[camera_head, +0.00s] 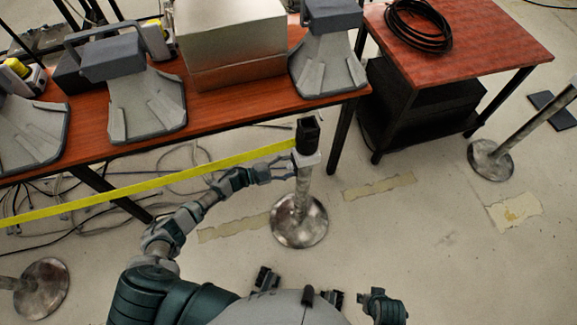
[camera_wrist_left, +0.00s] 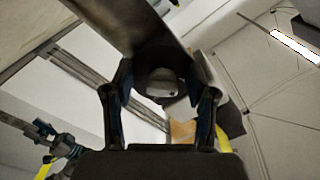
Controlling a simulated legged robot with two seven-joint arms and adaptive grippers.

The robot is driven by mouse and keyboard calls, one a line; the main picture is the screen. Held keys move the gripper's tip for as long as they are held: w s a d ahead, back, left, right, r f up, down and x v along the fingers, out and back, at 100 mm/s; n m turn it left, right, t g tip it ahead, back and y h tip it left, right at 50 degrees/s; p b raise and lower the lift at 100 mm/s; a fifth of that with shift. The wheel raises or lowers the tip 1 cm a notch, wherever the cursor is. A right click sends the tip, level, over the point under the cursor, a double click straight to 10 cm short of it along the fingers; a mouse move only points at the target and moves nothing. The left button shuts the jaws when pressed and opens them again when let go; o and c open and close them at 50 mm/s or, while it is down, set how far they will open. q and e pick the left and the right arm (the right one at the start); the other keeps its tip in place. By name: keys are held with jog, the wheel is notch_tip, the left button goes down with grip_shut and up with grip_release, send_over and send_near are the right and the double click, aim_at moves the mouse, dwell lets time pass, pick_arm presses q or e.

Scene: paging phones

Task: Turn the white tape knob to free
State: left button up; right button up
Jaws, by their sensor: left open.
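The belt post (camera_head: 301,190) stands upright in front of the table, with a black head (camera_head: 307,135) on top. A yellow tape (camera_head: 150,184) runs from this head to the left. A small pale part (camera_head: 307,158) sits just under the head; I cannot tell its setting. My left gripper (camera_head: 291,169) reaches in from the left, open, with its tips close beside the post below the head. In the left wrist view its two fingers (camera_wrist_left: 158,115) stand apart, with a white part (camera_wrist_left: 183,112) beyond them. Contact is unclear. Only part of my right arm shows at the bottom.
A wooden table (camera_head: 225,115) with grey phone-like units (camera_head: 145,100) and a metal box (camera_head: 232,45) stands behind. A red-topped table (camera_head: 490,45) with a coiled cable (camera_head: 418,25) is at the right. Cables lie under the table.

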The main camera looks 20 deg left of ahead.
pick_arm(q)
jog(key=v, duration=1.2)
jog(key=shift+f, duration=0.15)
